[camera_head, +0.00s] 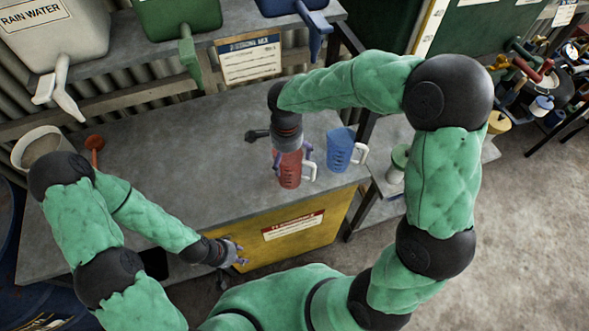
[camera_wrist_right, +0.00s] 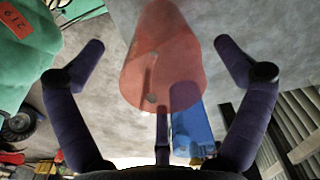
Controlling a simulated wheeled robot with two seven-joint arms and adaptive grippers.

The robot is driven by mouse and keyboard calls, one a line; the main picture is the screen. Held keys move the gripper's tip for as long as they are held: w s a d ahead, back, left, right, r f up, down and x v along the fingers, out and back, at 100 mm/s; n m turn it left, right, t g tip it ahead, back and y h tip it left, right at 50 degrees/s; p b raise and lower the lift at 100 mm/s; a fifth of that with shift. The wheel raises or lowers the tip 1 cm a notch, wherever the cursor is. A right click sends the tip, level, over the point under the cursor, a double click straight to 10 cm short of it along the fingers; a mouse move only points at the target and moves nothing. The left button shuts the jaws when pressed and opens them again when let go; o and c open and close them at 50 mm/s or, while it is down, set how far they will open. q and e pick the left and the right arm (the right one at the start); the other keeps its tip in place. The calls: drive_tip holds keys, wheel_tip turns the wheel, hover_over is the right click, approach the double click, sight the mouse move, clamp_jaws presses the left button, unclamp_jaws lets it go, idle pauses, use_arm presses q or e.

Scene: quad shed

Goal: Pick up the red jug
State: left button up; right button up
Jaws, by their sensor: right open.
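The red jug (camera_head: 289,172) stands upright on the grey bench, its white handle toward the right. My right gripper (camera_head: 291,154) is above and around its upper part in the head view and hides some of it. In the right wrist view the red jug (camera_wrist_right: 163,65) lies between the spread fingers of my right gripper (camera_wrist_right: 160,50), with gaps on both sides. My left gripper (camera_head: 236,254) is in front of the bench's front edge, away from the jug; its finger opening is too small to tell.
A blue jug (camera_head: 340,148) stands close to the right of the red one. A green-topped container (camera_head: 398,160) is further right. A white bucket (camera_head: 40,147) and a red scoop (camera_head: 95,143) are at the bench's left. The bench middle (camera_head: 180,140) is clear.

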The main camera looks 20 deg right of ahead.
wheel_tip(320, 180, down, 5)
drive_tip(key=shift+r+b, duration=0.15)
drive_tip(key=shift+b, duration=0.15)
drive_tip(key=shift+s, duration=0.1)
drive_tip(key=c, duration=1.1)
drive_tip(key=shift+c, duration=0.5)
